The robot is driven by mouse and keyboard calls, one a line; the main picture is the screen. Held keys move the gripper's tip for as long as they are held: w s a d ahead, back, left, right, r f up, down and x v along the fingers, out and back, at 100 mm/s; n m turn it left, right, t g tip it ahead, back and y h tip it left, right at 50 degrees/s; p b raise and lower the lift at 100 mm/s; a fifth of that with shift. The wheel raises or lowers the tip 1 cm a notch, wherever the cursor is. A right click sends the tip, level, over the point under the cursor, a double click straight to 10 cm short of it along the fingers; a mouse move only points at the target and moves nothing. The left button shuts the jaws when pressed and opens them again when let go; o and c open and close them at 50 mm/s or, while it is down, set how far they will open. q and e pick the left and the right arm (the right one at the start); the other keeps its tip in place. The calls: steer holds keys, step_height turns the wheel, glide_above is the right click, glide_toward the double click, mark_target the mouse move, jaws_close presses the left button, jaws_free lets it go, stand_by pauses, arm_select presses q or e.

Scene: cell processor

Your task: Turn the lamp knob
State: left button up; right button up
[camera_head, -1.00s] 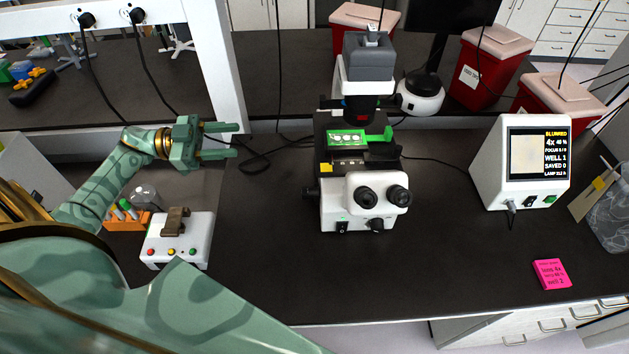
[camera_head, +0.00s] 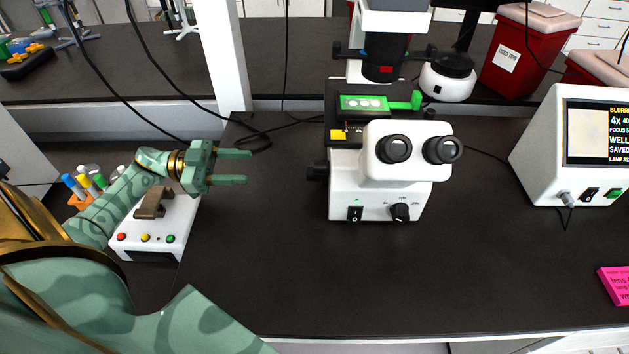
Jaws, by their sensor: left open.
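The white microscope (camera_head: 375,195) stands on the dark bench at the middle of the head view. The lamp knob (camera_head: 400,212), small and black, is on the lower right of its front face, with a rocker switch (camera_head: 355,213) to its left. My left gripper (camera_head: 248,167) is open and empty, its two fingers pointing right toward the microscope. It is well to the left of the knob and apart from it. A green slide holder (camera_head: 405,104) lies on the microscope stage. My right gripper is not in view.
A white device with coloured buttons (camera_head: 150,240) and a tube rack (camera_head: 80,201) stand by my left arm. A monitor box (camera_head: 545,150) and a pink note (camera_head: 617,284) are at the right. The bench in front of the microscope is clear.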

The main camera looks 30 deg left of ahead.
mark_target(321, 168)
arm_select(q)
steer(key=p+x, duration=0.2)
steer(key=x, duration=1.4)
steer(key=shift+d, duration=0.25)
steer(key=c, duration=1)
